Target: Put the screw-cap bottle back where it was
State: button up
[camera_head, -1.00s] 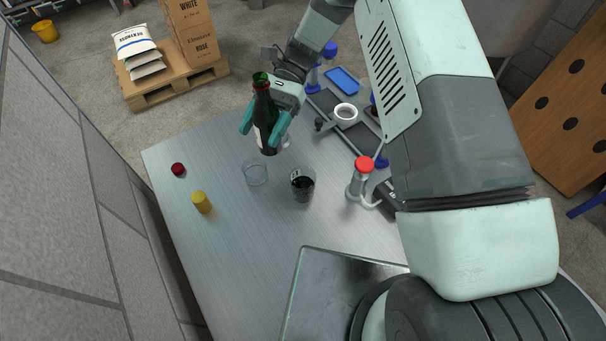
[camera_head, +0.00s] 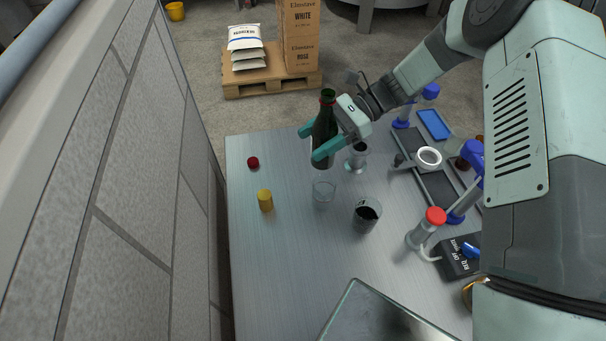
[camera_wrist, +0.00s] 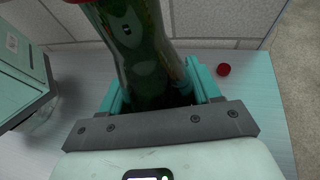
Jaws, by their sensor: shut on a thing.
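A dark green bottle (camera_head: 323,138) with a red ring at its open-looking neck stands nearly upright in my gripper (camera_head: 322,146). My gripper's teal fingers are shut around its body; the bottle also fills the upper middle of the wrist view (camera_wrist: 135,45). Its base is behind the empty clear glass (camera_head: 323,192); I cannot tell whether it touches the table. A small dark red cap (camera_head: 253,162) lies on the table to the left, and also shows in the wrist view (camera_wrist: 223,70).
On the metal table (camera_head: 290,260) are a yellow cylinder (camera_head: 265,200), a glass of dark liquid (camera_head: 366,215), a small clear stemmed vessel (camera_head: 356,158) right of the bottle, and a red-topped device (camera_head: 428,226). A dark tray (camera_head: 437,185) lies right. The table's left part is mostly clear.

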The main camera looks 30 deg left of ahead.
jog(key=a+m+t+y, duration=0.4)
jog(key=a+m, duration=0.2)
jog(key=a, duration=0.1)
jog(key=shift+t+y, duration=0.3)
jog(key=shift+t, duration=0.1)
jog(key=f, duration=1)
jog(key=shift+w+a, duration=0.15)
jog(key=shift+w, duration=0.2)
jog(key=o, duration=1.4)
jog(key=shift+f, duration=0.15)
